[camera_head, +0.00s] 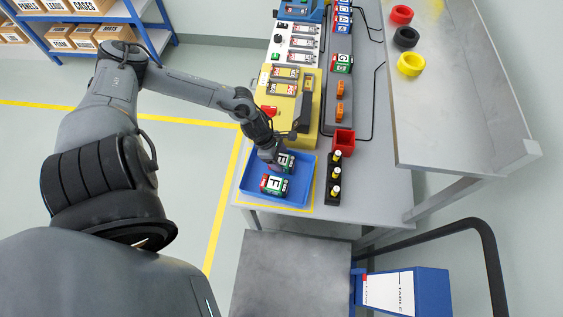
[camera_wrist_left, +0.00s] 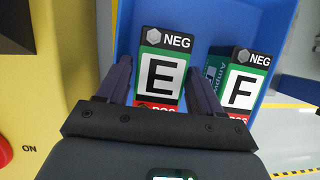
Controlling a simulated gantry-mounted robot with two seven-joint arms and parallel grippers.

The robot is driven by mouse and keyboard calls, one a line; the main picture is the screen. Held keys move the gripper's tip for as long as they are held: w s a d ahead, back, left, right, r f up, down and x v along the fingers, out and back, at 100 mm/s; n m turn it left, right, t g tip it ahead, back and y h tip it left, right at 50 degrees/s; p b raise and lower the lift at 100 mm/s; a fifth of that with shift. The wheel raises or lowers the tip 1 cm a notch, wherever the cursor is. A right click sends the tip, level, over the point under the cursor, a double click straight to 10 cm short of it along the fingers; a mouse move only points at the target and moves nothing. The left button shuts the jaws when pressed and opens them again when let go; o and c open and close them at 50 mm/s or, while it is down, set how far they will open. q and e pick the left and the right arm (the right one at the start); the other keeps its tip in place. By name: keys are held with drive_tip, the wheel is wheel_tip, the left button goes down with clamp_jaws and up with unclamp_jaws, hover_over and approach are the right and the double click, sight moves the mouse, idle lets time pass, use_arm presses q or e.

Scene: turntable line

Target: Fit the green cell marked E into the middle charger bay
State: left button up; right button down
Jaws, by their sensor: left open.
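The green cell marked E (camera_head: 285,160) lies in the blue tray (camera_head: 244,187) beside a green cell marked F (camera_head: 273,185). In the left wrist view the E cell (camera_wrist_left: 160,72) has a white label, a black NEG end and a red POS end; the F cell (camera_wrist_left: 243,84) is to its right. My left gripper (camera_head: 274,163) is open over the tray. In the left wrist view its fingers stand either side of the E cell, and I cannot tell whether they touch it. A yellow unit (camera_head: 308,82) and a white unit (camera_head: 284,40) stand beyond the tray; I cannot tell which bay is the middle one.
A red bin (camera_head: 344,137) and a black rack (camera_head: 333,190) of yellow-topped items stand right of the tray. Orange parts (camera_head: 340,100) and a green cell marked G (camera_head: 342,63) lie along the grey strip. Rings rest on the grey side table (camera_head: 455,110).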

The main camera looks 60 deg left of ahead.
use_arm(q)
drive_tip(key=c, duration=1.2)
drive_tip(key=shift+r, duration=0.1)
drive_tip(key=shift+r, duration=0.1)
